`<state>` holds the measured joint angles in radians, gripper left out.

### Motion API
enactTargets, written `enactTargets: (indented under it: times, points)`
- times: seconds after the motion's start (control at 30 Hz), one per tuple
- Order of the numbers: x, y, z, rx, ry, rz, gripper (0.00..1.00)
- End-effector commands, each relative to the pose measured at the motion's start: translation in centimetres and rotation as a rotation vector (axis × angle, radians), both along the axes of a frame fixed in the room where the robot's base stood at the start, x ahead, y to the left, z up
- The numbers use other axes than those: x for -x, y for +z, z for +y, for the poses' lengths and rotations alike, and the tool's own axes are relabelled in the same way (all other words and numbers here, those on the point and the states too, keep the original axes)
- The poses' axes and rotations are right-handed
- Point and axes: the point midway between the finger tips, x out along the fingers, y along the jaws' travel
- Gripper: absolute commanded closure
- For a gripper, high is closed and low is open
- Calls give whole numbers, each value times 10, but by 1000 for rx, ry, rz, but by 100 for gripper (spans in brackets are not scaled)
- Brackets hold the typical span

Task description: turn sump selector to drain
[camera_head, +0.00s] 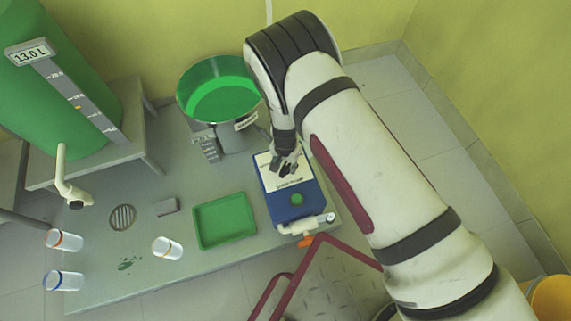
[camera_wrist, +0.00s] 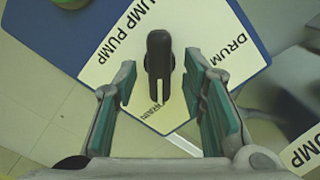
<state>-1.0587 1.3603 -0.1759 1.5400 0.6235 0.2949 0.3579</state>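The sump selector is a black knob (camera_wrist: 159,55) on a white label plate (camera_wrist: 185,30), seen in the wrist view. A pale mark shows on its lower narrow end, beside small text that is partly covered and seems to read DRAIN. "UMP PUMP" is printed to its left and "DRUM" to its right. My gripper (camera_wrist: 162,72) is open, with one green-padded finger on each side of the knob and a visible gap on both sides. In the head view my gripper (camera_head: 287,166) is over the white plate of the blue box (camera_head: 285,212) and hides the knob.
A green bucket (camera_head: 218,88) stands behind and left of the box. A green tray (camera_head: 224,221) lies to its left. A clear pipe with an orange fitting (camera_head: 300,230) is at the box's front. A dark red frame (camera_head: 343,249) stands in front. Several jars are at left.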

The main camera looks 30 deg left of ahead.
Motion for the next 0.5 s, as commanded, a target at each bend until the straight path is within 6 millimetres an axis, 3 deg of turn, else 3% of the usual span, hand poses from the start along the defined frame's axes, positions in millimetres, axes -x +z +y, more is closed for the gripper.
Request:
enactTargets:
  times: [0.27,0.5]
  points:
    - [1,2,0,1,2,2,62]
    - [0,33,1,-1,2,0,62]
